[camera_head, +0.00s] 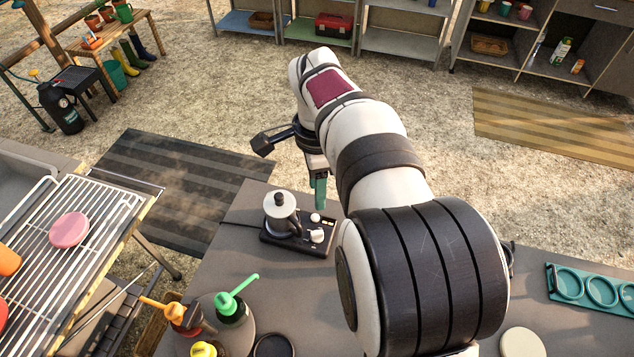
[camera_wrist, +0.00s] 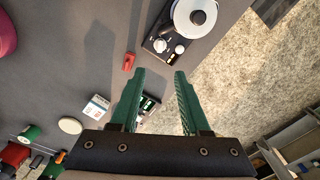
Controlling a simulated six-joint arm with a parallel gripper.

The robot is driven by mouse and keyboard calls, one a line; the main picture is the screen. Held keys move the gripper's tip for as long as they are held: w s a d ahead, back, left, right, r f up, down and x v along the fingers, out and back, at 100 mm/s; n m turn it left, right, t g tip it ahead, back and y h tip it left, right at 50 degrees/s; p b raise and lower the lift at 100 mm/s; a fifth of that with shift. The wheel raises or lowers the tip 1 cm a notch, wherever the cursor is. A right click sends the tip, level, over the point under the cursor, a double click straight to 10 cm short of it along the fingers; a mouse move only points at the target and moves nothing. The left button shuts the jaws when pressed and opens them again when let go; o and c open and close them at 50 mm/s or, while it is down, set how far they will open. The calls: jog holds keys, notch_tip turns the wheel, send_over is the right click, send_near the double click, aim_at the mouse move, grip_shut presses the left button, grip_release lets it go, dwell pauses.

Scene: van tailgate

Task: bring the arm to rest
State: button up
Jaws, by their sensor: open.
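My gripper (camera_head: 320,190) hangs in the head view near the far edge of the grey tabletop (camera_head: 225,270), beside a black burner with a pot. Only part of its green fingers shows there, and my arm hides what lies behind it. In the wrist view both green fingers of my gripper (camera_wrist: 159,75) are apart with nothing held between them. The arm reaches out from the lower right of the head view, bent and raised over the table.
The pot (camera_head: 281,212) stands on the burner (camera_head: 297,243), close to the gripper. Bottles with green (camera_head: 232,306) and orange (camera_head: 184,317) tops stand front left. A grill rack (camera_head: 100,200) is at left, a teal ring holder (camera_head: 590,287) at right. A small red object (camera_wrist: 129,61) lies near the fingertips in the wrist view.

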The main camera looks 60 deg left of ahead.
jog(key=shift+r, duration=0.4)
